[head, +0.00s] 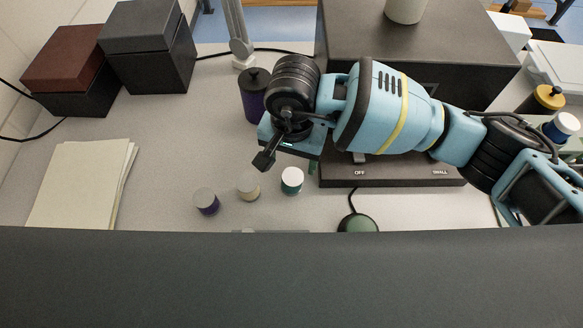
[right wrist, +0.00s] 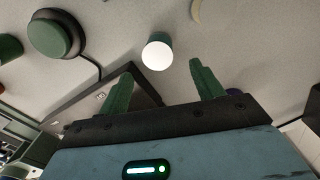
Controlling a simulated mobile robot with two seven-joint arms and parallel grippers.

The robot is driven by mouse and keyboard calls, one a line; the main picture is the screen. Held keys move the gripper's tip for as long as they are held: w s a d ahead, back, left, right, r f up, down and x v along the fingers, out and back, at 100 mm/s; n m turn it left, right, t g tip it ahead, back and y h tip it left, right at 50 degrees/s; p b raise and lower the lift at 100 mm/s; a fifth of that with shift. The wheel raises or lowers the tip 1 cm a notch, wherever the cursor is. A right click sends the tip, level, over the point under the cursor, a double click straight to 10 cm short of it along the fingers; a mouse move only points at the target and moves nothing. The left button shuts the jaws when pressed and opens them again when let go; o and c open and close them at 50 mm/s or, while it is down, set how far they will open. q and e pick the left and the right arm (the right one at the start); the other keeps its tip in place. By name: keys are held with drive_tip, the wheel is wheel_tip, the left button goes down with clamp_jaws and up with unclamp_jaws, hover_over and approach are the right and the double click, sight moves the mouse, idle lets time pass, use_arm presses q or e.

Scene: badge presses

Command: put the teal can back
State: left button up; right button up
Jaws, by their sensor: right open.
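The teal can (head: 292,182), small with a white top, stands upright on the grey table in front of the badge press. It also shows in the right wrist view (right wrist: 157,54), just beyond the fingertips. My right gripper (right wrist: 164,82) is open, and its green fingers are apart with nothing between them. In the head view my right gripper (head: 291,153) hangs above and behind the can, partly hidden by its own wrist. My left gripper is not in view.
A cream-topped can (head: 248,188) and a purple can (head: 206,202) stand left of the teal one. A green push button (head: 357,223) is to the right. The dark press (head: 400,174) stands behind. Papers (head: 82,185) and boxes (head: 150,48) are at left.

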sight(292, 176)
drive_tip(key=shift+r, duration=1.55)
drive_tip(key=shift+s, duration=0.1)
